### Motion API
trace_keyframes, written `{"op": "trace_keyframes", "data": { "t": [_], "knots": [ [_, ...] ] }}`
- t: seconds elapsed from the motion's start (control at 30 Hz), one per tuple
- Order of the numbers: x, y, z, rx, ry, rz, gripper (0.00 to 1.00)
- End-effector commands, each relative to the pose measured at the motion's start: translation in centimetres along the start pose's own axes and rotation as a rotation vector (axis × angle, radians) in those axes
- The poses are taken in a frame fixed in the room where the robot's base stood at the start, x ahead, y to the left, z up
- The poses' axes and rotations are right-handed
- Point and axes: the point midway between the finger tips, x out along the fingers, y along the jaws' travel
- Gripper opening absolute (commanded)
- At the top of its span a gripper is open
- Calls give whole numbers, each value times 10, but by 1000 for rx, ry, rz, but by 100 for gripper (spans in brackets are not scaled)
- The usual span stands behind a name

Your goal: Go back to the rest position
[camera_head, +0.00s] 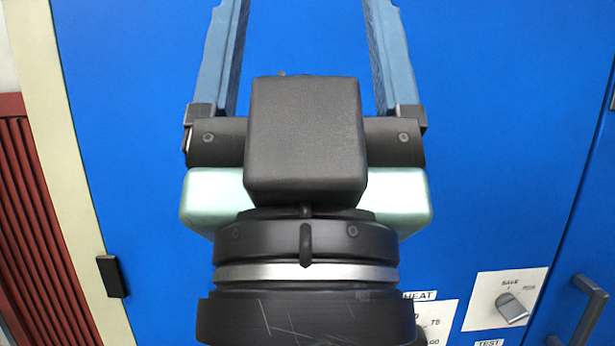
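My gripper (303,15) fills the middle of the head view. Its two blue-grey fingers (220,55) stand wide apart and run up past the top edge, so their tips are cut off. The space between the visible parts of the fingers is empty, and blue panel surface shows through it. The black wrist and gripper body hide part of the panel behind them.
A large blue panel (510,130) lies behind my gripper. A dial (512,308) on a white plate and a dark handle (582,322) are at lower right. A partly hidden heat dial plate (440,315) is left of them. A black hinge-like piece (113,276) and red slats (35,220) are at left.

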Motion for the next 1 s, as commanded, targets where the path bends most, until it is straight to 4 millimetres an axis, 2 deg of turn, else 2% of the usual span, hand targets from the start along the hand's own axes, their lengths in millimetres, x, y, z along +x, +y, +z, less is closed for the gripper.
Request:
{"op": "trace_keyframes", "data": {
  "t": [0.03, 0.3, 0.5, 0.7, 1.0],
  "knots": [
    [25, 0, -23, 0, -1, 0, 80],
    [86, 0, -81, -1, -2, 0, 80],
    [121, 0, -113, 0, -3, -1, 80],
    [133, 0, -124, 0, -3, -1, 80],
    [132, 0, -123, 0, -3, -1, 80]
  ]
}}
